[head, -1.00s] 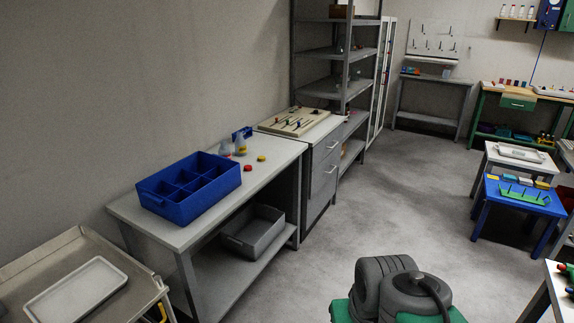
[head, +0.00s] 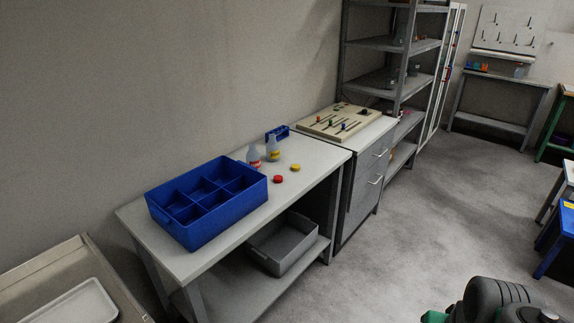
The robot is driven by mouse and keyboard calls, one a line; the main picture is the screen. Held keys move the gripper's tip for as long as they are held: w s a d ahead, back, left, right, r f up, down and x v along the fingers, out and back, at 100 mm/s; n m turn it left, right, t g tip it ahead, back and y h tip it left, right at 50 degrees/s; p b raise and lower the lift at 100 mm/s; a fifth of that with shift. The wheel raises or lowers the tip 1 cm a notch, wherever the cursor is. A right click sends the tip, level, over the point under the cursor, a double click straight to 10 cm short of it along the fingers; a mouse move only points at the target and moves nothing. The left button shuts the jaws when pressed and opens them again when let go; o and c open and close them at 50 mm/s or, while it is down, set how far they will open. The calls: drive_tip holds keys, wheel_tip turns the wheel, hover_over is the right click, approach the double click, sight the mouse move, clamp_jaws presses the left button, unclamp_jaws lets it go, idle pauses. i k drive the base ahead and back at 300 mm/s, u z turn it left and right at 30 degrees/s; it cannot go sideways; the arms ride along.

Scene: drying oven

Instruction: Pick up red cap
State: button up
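The red cap (head: 278,179) is a small round disc lying on the light-topped bench (head: 222,237) against the wall. It lies to the right of the blue divided box. A yellow cap (head: 296,168) lies just beyond it to the right. Two clear bottles with labels stand behind the caps, one on the left (head: 254,157) and one on the right (head: 272,151). My gripper is not in view; only part of my arm shows at the bottom right.
The blue divided box (head: 176,228) stands on the bench's left part. A small blue holder (head: 277,133) sits behind the bottles. A grey bin (head: 284,258) rests on the lower shelf. A drawer cabinet (head: 357,182) adjoins the bench on the right. The floor (head: 410,220) in front is open.

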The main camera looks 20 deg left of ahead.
sight(277, 178)
drive_tip(key=z, duration=0.05)
drive_tip(key=i, duration=2.25)
drive_tip(key=u, duration=3.8)
drive_tip(key=i, duration=0.55)
drive_tip(key=u, duration=0.1)
